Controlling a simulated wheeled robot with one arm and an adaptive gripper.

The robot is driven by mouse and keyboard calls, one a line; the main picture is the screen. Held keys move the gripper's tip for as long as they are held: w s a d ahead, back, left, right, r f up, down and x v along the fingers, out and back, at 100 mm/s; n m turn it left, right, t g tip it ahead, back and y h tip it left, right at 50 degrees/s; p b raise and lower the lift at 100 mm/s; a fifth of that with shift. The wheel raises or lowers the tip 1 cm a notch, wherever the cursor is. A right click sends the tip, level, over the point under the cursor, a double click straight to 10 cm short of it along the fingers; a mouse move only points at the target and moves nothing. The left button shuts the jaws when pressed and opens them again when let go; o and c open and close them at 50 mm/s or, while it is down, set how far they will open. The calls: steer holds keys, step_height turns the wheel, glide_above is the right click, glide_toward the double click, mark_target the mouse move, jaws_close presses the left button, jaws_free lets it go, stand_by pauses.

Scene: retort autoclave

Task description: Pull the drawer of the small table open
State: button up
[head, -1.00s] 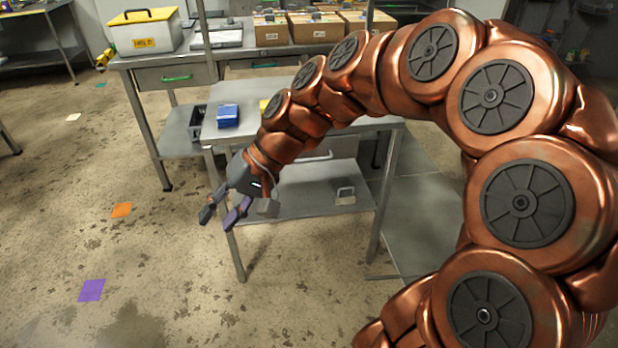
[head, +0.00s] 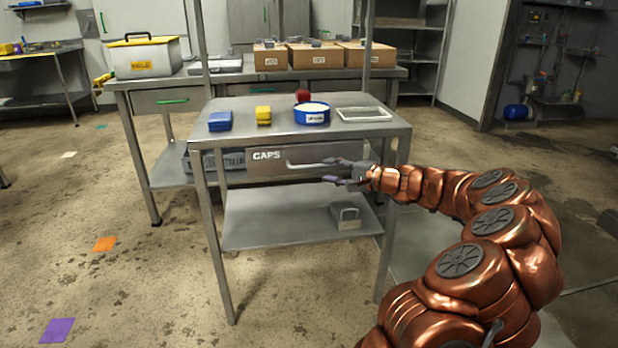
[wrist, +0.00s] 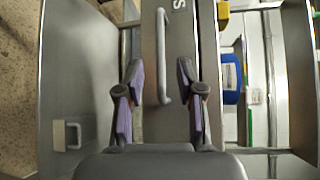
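The small metal table (head: 330,131) stands in front of me. Its drawer, labelled CAPS (head: 268,166), sits under the top and looks closed, with a grey bar handle (head: 305,165) across its front. My gripper (head: 328,171) is at the right end of the handle. In the wrist view my gripper (wrist: 158,75) is open, its purple-padded fingers on either side of the drawer handle (wrist: 162,55), which passes between them. I cannot tell whether either finger touches the handle.
On the tabletop are a blue box (head: 220,121), a yellow item (head: 263,115), a blue tub (head: 312,114) and a wire tray (head: 364,114). A grey block with a handle (head: 346,216) is on the lower shelf. A workbench with cardboard boxes (head: 310,55) stands behind. Floor at left is mostly clear.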

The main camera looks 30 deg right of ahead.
mark_target(311, 167)
steer(key=shift+b+x, duration=0.8)
steer(key=shift+x, duration=3.05)
steer(key=shift+c, duration=0.3)
jaws_close()
